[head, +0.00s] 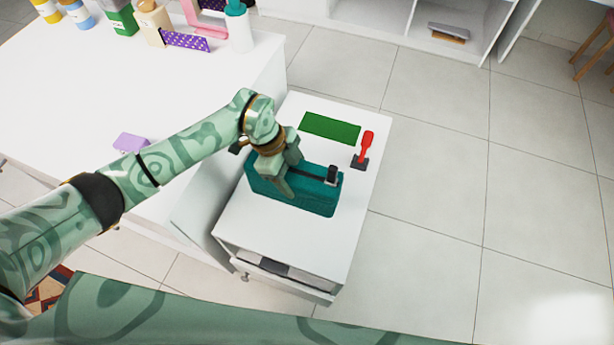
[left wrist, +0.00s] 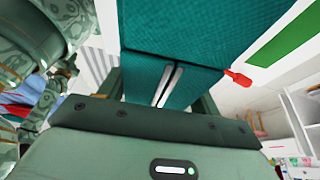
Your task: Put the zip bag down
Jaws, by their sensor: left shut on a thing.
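The zip bag (head: 312,196) is a teal, box-like bag with a dark strip along its top. It is over the white top of a small cabinet (head: 245,222); I cannot tell whether it touches the surface. My left gripper (head: 276,172) reaches down from the left and is shut on the bag near its left end. In the left wrist view the teal bag (left wrist: 205,28) fills the space ahead of the gripper, with two pale zip-like strips down its middle. My right gripper does not show.
A white table (head: 75,75) with several bottles stands to the left. A small dark and white object (head: 332,175) shows at the bag's right end. Tiled floor is clear to the right.

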